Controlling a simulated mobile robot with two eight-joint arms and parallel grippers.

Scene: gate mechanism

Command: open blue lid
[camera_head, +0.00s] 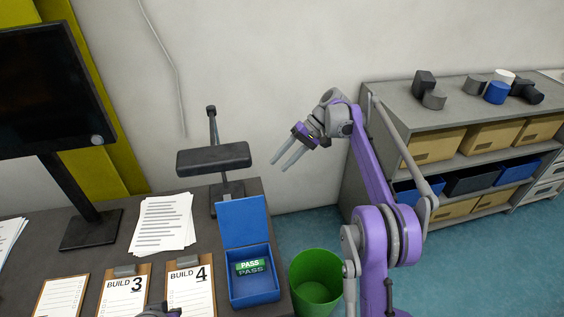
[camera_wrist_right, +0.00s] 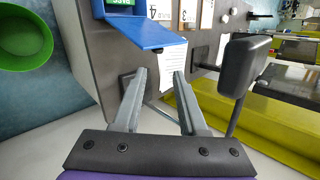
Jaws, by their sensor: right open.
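A blue box (camera_head: 254,287) stands on the dark table near its right edge. Its blue lid (camera_head: 245,221) is hinged at the back and stands up, open. A green and white PASS label (camera_head: 251,267) shows inside the box. My right gripper (camera_head: 278,165) is open and empty, in the air above and behind the lid, to its right, not touching it. In the right wrist view the lid (camera_wrist_right: 150,33) lies beyond my open fingers (camera_wrist_right: 159,73), and part of the box (camera_wrist_right: 120,8) is cut by the top edge. My left gripper's fingers do not show.
A lamp-like black stand (camera_head: 213,158) rises just behind the lid. A green bin (camera_head: 316,283) stands right of the table. Clipboards (camera_head: 124,292), papers (camera_head: 163,222) and a monitor (camera_head: 50,85) are to the left. A grey shelf (camera_head: 390,95) is at right.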

